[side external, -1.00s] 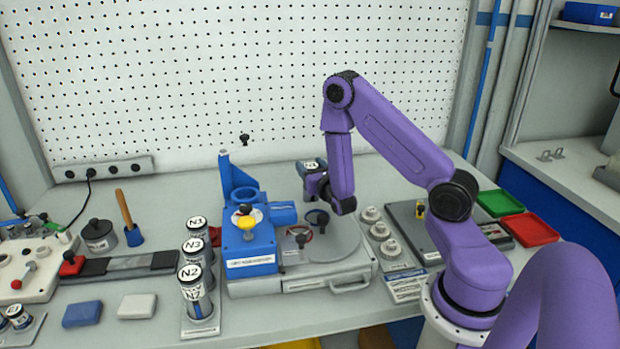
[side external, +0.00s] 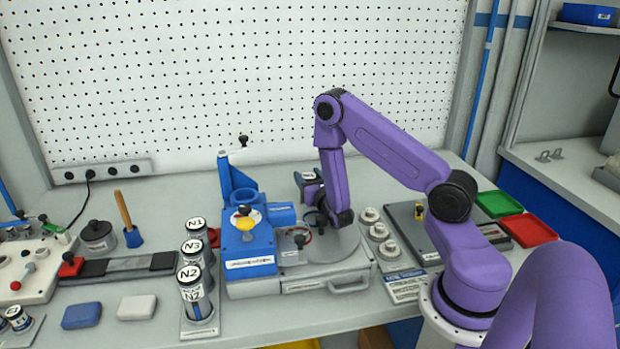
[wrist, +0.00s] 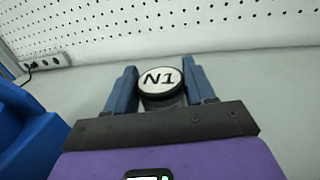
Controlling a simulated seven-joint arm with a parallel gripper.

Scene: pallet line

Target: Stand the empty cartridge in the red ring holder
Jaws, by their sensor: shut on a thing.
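The cartridge in my gripper has a white cap marked N1 (wrist: 160,79); its body is mostly hidden in the wrist view. My gripper (side external: 310,180) is shut on it, with one blue finger on either side in the wrist view. The cartridge is partly hidden by my wrist in the side view.
A blue fixture (side external: 249,248) with an upright post stands left of the rings. Several white-capped cartridges (side external: 191,274) stand in a rack further left. Round grey pieces (side external: 378,232) are right of the plate. Green (side external: 494,204) and red (side external: 528,230) trays lie far right.

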